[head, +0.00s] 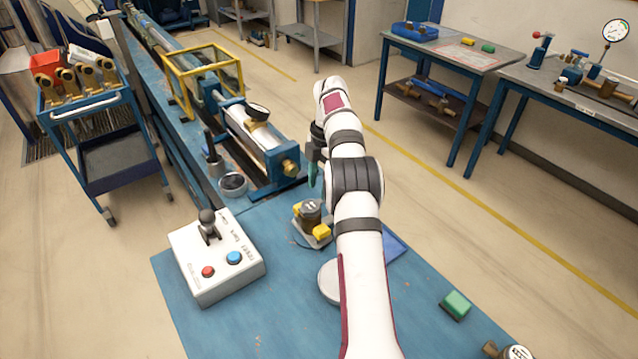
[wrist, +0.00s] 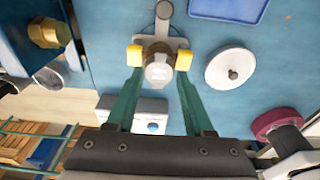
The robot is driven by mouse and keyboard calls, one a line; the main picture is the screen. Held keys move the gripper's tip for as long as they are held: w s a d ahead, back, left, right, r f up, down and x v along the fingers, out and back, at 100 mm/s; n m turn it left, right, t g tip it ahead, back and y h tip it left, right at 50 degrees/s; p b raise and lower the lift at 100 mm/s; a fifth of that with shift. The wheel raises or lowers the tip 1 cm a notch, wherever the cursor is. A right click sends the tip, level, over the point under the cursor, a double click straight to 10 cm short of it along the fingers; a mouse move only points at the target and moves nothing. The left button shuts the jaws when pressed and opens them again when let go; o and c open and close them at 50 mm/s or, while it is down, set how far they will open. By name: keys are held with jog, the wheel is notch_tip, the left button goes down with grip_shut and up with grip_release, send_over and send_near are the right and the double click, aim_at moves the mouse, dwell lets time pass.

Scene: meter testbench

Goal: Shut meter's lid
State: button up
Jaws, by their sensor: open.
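The meter (head: 311,211) stands on the blue bench between two yellow blocks. It has a dark round top with a pale marking. In the wrist view the meter (wrist: 158,70) shows between and beyond my green fingers; its lid's angle is too small to tell. My gripper (head: 313,178) is open and empty, raised above and behind the meter in the head view, partly hidden by my arm. In the wrist view my gripper (wrist: 157,82) has its fingertips apart, one toward each yellow block; I cannot tell whether they touch.
A white control box (head: 215,257) with a lever and buttons stands left of the meter. A white disc (wrist: 230,69) lies near it. A blue tray (head: 394,250) lies partly behind my arm. A green block (head: 455,305) is at right. A pipe rig (head: 255,138) stands beyond.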

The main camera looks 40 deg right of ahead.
jog(key=s+d+r, duration=0.5)
jog(key=s+r, duration=0.5)
jog(key=r, duration=0.1)
jog(key=shift+d, duration=0.35)
jog(key=shift+s, duration=0.1)
